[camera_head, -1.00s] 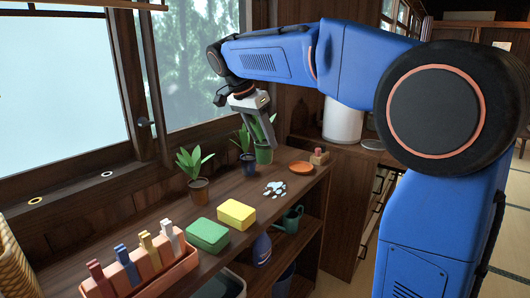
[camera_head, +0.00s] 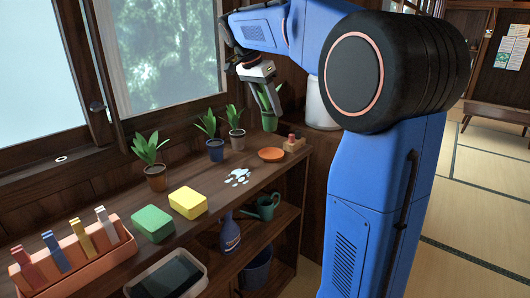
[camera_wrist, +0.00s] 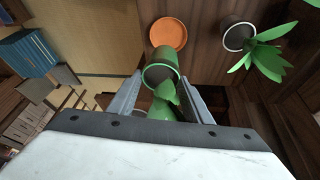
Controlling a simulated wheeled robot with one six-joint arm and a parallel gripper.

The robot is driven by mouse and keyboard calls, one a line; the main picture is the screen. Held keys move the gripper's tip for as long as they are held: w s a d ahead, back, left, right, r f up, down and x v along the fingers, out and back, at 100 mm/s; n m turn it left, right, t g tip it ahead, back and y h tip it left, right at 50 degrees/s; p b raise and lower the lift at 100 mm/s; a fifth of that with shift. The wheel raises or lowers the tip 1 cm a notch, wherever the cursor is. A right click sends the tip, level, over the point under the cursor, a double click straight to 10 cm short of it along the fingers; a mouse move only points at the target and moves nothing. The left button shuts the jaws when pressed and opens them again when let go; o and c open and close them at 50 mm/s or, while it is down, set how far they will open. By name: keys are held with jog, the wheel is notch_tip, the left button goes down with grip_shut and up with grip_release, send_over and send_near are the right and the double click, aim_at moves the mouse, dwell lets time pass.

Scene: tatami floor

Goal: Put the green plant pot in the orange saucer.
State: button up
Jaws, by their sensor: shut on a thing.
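The green plant pot (camera_head: 269,122) with its leafy plant is held by my gripper (camera_head: 267,106), above the shelf top. In the wrist view my gripper (camera_wrist: 160,92) has its two fingers on either side of the pot (camera_wrist: 163,66) and plant, and the pot's rim faces the camera. The orange saucer (camera_head: 271,155) lies flat and empty on the shelf top, below the pot in the head view. The saucer (camera_wrist: 168,34) also shows just beyond the pot in the wrist view. The fingers partly hide the leaves.
A pale-potted plant (camera_head: 237,142) and a blue-potted plant (camera_head: 215,152) stand left of the saucer.

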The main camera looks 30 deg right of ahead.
jog(key=shift+d, duration=0.3)
jog(key=shift+d+f, duration=0.1)
jog(key=shift+f, duration=4.85)
jog(key=shift+f, duration=0.15)
jog(key=o, duration=1.2)
jog(key=v, duration=1.2)
